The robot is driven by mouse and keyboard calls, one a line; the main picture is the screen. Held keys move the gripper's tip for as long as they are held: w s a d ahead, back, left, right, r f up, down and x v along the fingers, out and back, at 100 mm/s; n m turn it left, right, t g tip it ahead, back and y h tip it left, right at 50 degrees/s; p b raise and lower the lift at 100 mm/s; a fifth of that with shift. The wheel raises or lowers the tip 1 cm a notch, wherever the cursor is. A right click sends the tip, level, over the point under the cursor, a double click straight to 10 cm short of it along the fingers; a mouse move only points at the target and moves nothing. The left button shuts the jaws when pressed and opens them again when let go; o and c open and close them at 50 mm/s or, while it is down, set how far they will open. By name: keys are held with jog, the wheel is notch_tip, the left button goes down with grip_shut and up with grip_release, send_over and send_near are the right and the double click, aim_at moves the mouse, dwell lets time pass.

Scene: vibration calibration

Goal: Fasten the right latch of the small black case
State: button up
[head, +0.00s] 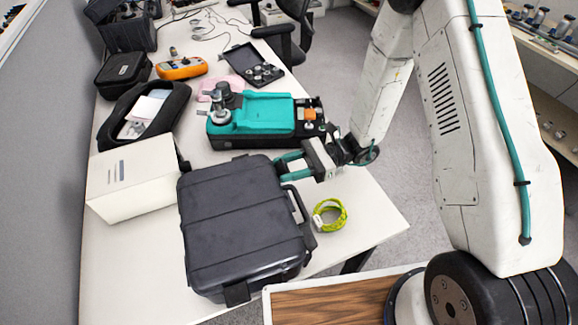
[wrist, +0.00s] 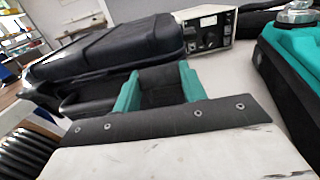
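The black case (head: 240,220) lies flat on the white bench with its lid down. Its carry handle (head: 299,207) is on the side facing right, and a black tab, perhaps a latch (head: 237,293), shows at its near edge. My gripper (head: 281,168) is at the case's far right corner, its teal fingers apart and pointing at the case's side. In the wrist view the fingers (wrist: 160,76) are spread in front of the case (wrist: 110,50). A dark area lies between them; I cannot tell whether they touch the case. The right latch is not clearly visible.
A teal and black device (head: 255,115) stands just beyond my gripper. A yellow-green strap coil (head: 329,214) lies right of the handle. A white box (head: 132,175) stands left of the case. A smaller black case (head: 123,72) sits farther back.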

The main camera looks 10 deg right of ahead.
jog(key=shift+a+r+h, duration=0.1)
jog(key=shift+r+h, duration=0.25)
jog(key=shift+h, duration=0.55)
jog(key=shift+a+r+t+h, duration=0.1)
jog(key=shift+t+h, duration=0.2)
jog(key=shift+h, duration=0.4)
jog(key=o, duration=0.7)
jog(key=v, duration=0.8)
